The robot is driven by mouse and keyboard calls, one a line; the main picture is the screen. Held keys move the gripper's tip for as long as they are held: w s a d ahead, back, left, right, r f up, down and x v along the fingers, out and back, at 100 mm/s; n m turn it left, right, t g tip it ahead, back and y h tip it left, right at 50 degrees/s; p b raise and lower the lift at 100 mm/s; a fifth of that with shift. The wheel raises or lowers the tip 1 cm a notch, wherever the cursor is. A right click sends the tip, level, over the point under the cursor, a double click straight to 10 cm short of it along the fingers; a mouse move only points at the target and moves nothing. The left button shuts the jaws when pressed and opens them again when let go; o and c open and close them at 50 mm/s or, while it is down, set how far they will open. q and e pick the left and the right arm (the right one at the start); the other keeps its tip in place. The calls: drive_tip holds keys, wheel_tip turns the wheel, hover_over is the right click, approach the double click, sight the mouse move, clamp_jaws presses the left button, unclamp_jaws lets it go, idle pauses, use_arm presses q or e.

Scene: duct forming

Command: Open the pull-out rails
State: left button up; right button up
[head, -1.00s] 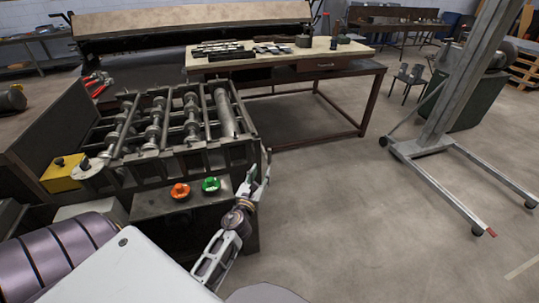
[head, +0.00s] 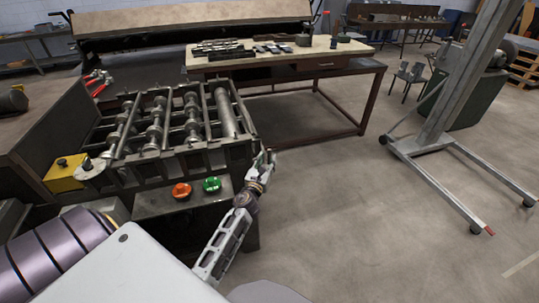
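The roll-forming machine (head: 190,158) stands at the left in the head view, with rows of rollers and shafts on its open top. I cannot clearly pick out the pull-out rails on it. My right gripper is not in view.
An orange button (head: 181,191) and a green button (head: 212,184) sit on the machine's front shelf. A workbench (head: 346,67) with metal parts stands behind. A wheeled lift (head: 432,147) stands at the right. The floor between is clear.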

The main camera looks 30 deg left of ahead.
sight(269, 156)
use_arm(q)
drive_tip(key=shift+x, duration=2.15)
clamp_jaws()
